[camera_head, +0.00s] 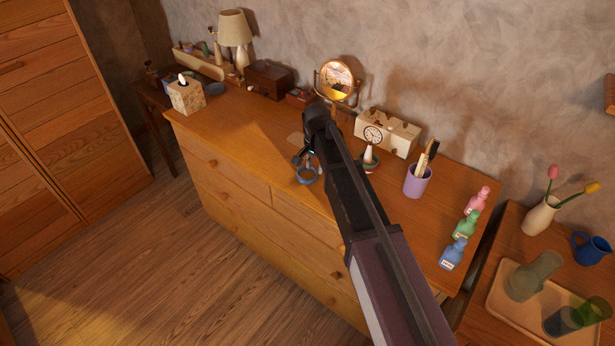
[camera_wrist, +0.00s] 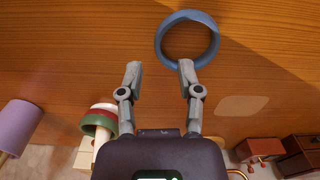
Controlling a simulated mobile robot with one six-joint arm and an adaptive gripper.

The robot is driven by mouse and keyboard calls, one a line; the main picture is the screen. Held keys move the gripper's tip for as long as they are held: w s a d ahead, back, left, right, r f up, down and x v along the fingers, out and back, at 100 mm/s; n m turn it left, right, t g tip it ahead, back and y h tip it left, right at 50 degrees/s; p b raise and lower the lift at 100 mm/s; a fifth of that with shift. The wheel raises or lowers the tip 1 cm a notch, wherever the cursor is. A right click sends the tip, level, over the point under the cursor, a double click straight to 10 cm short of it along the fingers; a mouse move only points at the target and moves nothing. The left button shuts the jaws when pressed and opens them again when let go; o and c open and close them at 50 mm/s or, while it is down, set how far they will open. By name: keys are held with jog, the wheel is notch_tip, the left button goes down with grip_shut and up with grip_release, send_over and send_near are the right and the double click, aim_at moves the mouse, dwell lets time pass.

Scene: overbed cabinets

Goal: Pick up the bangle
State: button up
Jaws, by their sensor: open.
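A blue bangle (camera_wrist: 159,38) lies flat on the wooden dresser top, and it also shows in the head view (camera_head: 307,182) near the dresser's front edge. My gripper (camera_wrist: 159,67) is open and empty, its two fingers apart over the wood. In the wrist view the right fingertip overlaps the bangle's near rim, and the left fingertip is outside the ring to its left. I cannot tell whether the fingertip touches it or hovers above. In the head view my arm partly hides the fingers and the dresser behind them.
A cone stand with red and green rings (camera_wrist: 100,121) is nearby, also seen in the head view (camera_head: 369,160). A purple cup (camera_head: 417,181), a clock (camera_head: 374,135), a round mirror (camera_head: 337,80) and several bottles (camera_head: 466,226) stand around.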

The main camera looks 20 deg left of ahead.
aim_at(316, 177)
jog(key=shift+d+f+b, duration=0.1)
jog(key=shift+f+b, duration=1.9)
jog(key=shift+f, duration=0.25)
grip_shut()
